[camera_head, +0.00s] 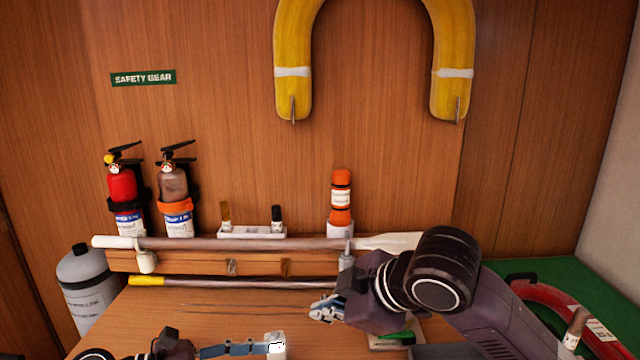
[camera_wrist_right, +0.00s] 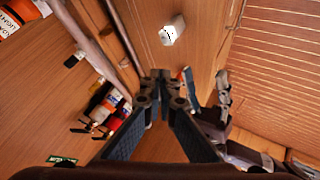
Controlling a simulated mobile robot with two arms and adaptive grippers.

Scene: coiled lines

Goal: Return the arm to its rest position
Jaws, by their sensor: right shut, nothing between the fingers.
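My right arm reaches in from the right in the head view, its gripper (camera_head: 326,308) over the wooden bench and in front of the rail. In the right wrist view the two fingers of this gripper (camera_wrist_right: 166,82) meet at the tips, shut and empty. My left gripper (camera_head: 248,348) is low at the bottom edge of the head view, partly cut off.
A long pole (camera_head: 270,243) lies along the rail. Behind it stand a red extinguisher (camera_head: 122,186), a brown extinguisher (camera_head: 173,184) and an orange bottle (camera_head: 341,193). A grey cylinder (camera_head: 88,285) is at left.

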